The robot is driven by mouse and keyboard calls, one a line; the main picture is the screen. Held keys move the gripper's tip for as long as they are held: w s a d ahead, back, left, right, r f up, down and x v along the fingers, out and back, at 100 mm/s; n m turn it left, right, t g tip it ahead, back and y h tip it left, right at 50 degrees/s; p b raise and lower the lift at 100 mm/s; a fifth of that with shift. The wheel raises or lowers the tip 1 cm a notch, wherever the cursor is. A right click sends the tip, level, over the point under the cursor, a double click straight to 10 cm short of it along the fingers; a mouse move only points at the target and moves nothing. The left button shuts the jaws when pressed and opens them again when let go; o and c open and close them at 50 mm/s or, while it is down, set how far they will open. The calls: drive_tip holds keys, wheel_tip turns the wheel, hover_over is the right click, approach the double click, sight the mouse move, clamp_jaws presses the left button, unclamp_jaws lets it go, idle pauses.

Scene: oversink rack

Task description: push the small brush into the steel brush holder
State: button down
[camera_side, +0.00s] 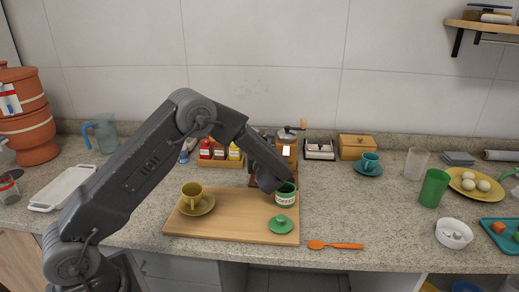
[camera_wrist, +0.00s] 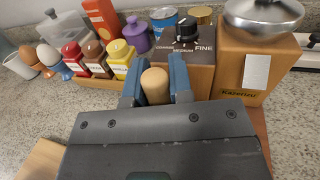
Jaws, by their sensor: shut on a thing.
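My gripper (camera_wrist: 155,82) is shut on a light wooden rounded piece, which I take to be the handle end of the small brush (camera_wrist: 155,86). It stands up between the blue fingers in the wrist view; its lower part is hidden by the gripper body. The brush cannot be made out there. I cannot make out the steel brush holder in either view.
A coffee grinder (camera_wrist: 190,50) and a wooden box with a silver top (camera_wrist: 256,75) stand close behind the gripper.

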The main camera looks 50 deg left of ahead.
drive_tip(key=shift+f, duration=1.05)
drive_tip(key=c, duration=0.9)
unclamp_jaws()
drive_tip(key=shift+c, duration=0.2)
drive_tip(key=s+a+r, duration=0.8)
drive_tip(key=r, duration=0.3)
drive_tip(key=shift+s, duration=0.2)
drive_tip(key=shift+s, duration=0.1)
drive_tip(key=s+d+r+n+g+h, duration=0.2)
drive_tip(key=s+d+r+n+g, duration=0.15)
drive_tip(key=s+n, duration=0.5)
drive_tip(key=s+d+n+h, duration=0.6)
drive_tip(key=s+d+n, duration=0.1)
drive_tip(key=d, duration=0.5)
drive_tip(key=s+d+n+h, duration=0.7)
drive_tip(key=s+d, duration=0.3)
drive_tip(key=d, duration=0.2)
drive_tip(key=shift+d+r+n+h, duration=0.3)
drive_tip(key=shift+r+n, duration=0.1)
drive_tip(key=shift+n, duration=0.35)
